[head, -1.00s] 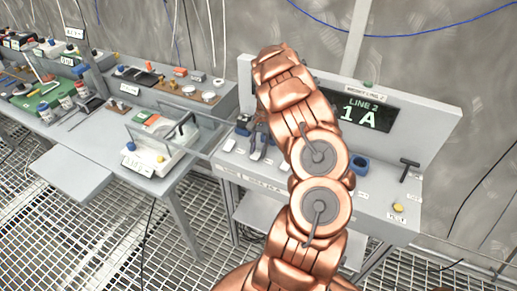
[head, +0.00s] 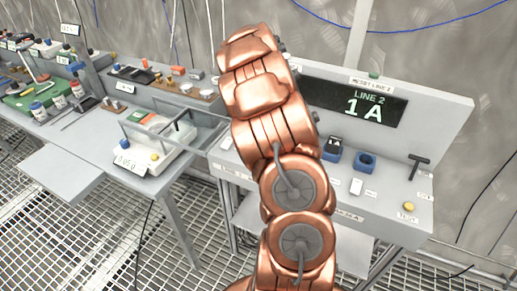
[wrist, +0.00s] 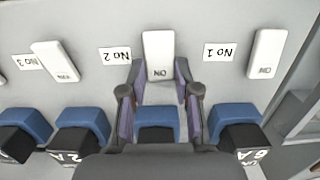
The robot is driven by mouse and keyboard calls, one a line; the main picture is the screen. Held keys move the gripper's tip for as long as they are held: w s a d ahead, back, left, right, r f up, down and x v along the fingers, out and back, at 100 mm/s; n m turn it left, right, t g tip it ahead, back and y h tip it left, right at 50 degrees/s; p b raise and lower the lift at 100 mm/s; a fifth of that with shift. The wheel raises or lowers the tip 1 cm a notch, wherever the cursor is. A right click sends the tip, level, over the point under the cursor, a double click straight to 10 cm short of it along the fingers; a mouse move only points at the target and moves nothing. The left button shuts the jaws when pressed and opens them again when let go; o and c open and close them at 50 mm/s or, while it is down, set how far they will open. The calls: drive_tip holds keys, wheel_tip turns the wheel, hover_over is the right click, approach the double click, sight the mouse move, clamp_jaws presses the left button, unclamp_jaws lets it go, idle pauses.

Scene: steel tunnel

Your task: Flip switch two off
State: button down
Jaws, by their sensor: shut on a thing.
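In the wrist view the panel shows upside down. Switch two (wrist: 158,56) is a white rocker in the middle with an ON mark at its lower end and the "No 2" label (wrist: 115,54) to its left. My gripper (wrist: 159,78) comes from below, its two purple-padded fingers closed on the sides of the rocker's lower end. Another white rocker (wrist: 265,54) stands to the right, beside the "No 1" label (wrist: 219,52). A third (wrist: 55,61) is on the left, by "No 3" (wrist: 29,62). In the head view my arm hides the gripper and switch two.
Blue blocks (wrist: 236,118) line the panel below the rockers, one between my fingers. In the head view a display (head: 352,103) reads "LINE 2 1 A". A black T-handle (head: 419,165) and yellow button (head: 408,206) are at right. A cluttered bench (head: 70,180) stands left.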

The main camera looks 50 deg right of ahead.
drive_tip(key=shift+s+a+f+h+b, duration=0.2)
drive_tip(key=shift+a+h+b, duration=0.15)
drive_tip(key=shift+b, duration=0.1)
drive_tip(key=c, duration=0.8)
unclamp_jaws()
drive_tip(key=shift+r, duration=0.15)
drive_tip(key=shift+c, duration=0.2)
drive_tip(key=shift+w, duration=0.1)
wheel_tip(320, 180, up, 12)
